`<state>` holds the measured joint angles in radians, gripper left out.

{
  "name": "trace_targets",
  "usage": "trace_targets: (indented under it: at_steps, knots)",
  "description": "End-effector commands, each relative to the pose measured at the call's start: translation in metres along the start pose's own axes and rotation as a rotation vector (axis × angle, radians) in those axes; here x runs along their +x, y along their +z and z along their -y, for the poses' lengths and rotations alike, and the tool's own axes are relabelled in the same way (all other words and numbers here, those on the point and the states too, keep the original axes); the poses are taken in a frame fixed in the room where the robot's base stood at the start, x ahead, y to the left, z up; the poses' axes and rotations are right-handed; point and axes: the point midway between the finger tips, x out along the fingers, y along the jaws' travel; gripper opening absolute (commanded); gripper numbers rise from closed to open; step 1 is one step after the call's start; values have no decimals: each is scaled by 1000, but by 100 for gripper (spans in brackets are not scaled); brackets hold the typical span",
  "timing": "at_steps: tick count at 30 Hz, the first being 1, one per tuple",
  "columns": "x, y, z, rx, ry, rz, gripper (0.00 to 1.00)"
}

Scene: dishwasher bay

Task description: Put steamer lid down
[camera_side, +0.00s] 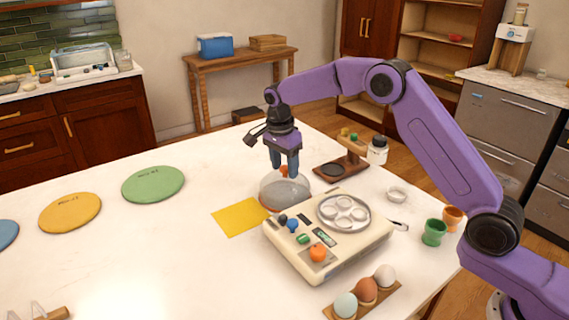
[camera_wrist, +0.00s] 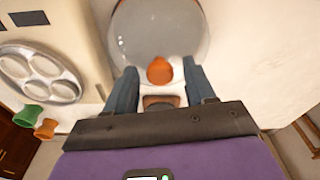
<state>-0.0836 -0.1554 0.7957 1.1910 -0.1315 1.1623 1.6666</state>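The steamer lid (camera_side: 286,193) is a clear dome with an orange knob. It appears to rest on the white table, at the right edge of a yellow square mat (camera_side: 238,217) and behind the steamer. My gripper (camera_side: 284,170) is above the lid, pointing down, with its fingers on either side of the knob. In the wrist view the lid (camera_wrist: 158,32) lies ahead of the gripper (camera_wrist: 160,68), and gaps show between the knob and both fingers. The cream egg steamer (camera_side: 290,256) is uncovered, with a round metal egg tray (camera_side: 343,213) on top.
A wooden stand (camera_side: 342,167) and a shaker (camera_side: 377,151) are behind the lid. Green and orange cups (camera_side: 434,232) stand at right. A rack with several eggs (camera_side: 366,291) is in front. Round green (camera_side: 153,184) and yellow mats (camera_side: 70,212) lie left, with clear table around them.

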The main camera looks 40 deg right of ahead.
Motion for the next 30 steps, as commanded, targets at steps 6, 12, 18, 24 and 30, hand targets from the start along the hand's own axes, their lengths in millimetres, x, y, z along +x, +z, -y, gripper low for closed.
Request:
trace_targets:
  at_steps: [6, 12, 18, 24, 30]
  knots:
    - [0, 0, 0, 0, 1, 0, 56]
    - [-7, 0, 0, 0, -1, 0, 56]
    - [-40, 0, 1, -1, -5, 0, 56]
    - [-82, 0, 0, 0, -4, 0, 56]
    - [-110, 0, 1, 0, -2, 0, 56]
